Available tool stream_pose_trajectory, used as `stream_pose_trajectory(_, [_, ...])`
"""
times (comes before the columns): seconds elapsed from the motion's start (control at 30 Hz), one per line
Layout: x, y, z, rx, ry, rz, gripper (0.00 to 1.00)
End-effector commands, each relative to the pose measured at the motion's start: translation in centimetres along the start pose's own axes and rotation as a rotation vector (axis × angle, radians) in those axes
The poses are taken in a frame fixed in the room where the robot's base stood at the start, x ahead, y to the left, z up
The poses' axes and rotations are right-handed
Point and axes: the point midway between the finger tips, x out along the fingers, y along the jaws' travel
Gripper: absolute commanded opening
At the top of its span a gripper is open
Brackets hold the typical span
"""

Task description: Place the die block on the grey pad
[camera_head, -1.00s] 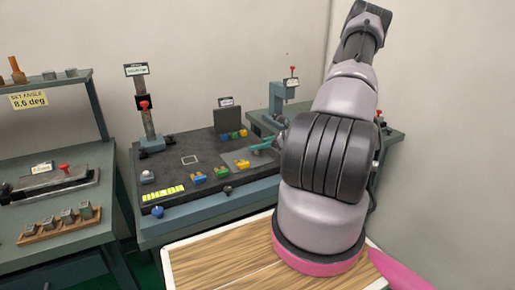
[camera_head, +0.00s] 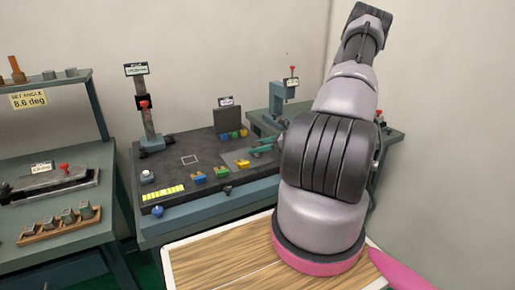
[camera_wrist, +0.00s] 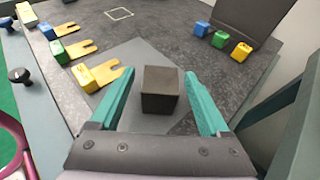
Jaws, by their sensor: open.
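The dark die block (camera_wrist: 160,92) sits on the lighter grey pad (camera_wrist: 135,60) in the wrist view, looking upright and a little turned against the pad's edges. My gripper (camera_wrist: 158,76) is open, with one teal finger on each side of the block and a visible gap to both. In the head view my gripper (camera_head: 262,147) is low over the right part of the dark plate, at the grey pad (camera_head: 233,158). The block is too small or hidden to make out there.
Several yellow forked pieces with coloured ends (camera_wrist: 75,48) lie left of the pad. A dark upright panel (camera_wrist: 245,18) with small coloured blocks (camera_wrist: 220,39) stands at the far right. A white square outline (camera_head: 189,160) marks clear plate. A post with a red knob (camera_head: 145,105) stands behind.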

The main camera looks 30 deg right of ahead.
Motion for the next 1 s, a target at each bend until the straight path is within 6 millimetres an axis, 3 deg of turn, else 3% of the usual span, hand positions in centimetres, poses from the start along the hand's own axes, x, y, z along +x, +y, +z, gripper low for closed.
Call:
stream_pose_trajectory(0.4, [-8.4, -0.1, -0.1, 0.001, 0.002, -0.004, 0.8])
stream_pose_trajectory(0.53, [-10.3, -0.1, -0.1, 0.0, 0.002, -0.003, 0.8])
stream_pose_trajectory(0.83, [-11.6, 0.1, 0.4, -0.013, 0.008, 0.008, 0.8])
stream_pose_trajectory(0.93, [-11.3, 0.8, 2.4, -0.081, 0.044, 0.051, 0.8])
stream_pose_trajectory(1.0, [-11.1, 1.7, 4.7, -0.165, 0.088, 0.103, 0.8])
